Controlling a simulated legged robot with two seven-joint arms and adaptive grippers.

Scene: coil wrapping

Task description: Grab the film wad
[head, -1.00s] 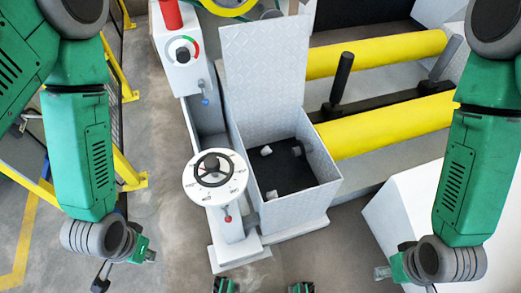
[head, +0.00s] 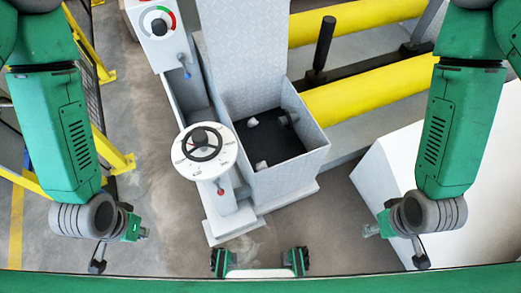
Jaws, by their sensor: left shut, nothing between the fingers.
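The open grey bin (head: 318,160) stands in the centre of the head view, with a dark floor. Three small lumps lie in it: a pale one (head: 252,122) at the back left, a grey one (head: 290,118) at the back right and a pale one (head: 262,165) at the front. I cannot tell whether any is the film wad. My left gripper (head: 141,232) is shut and empty, well left of the bin.
A white post with a round dial and black handwheel (head: 204,150) stands at the bin's left. Yellow rollers (head: 360,95) lie beyond. A white block (head: 400,180) stands at the right. Floor is clear left of the post.

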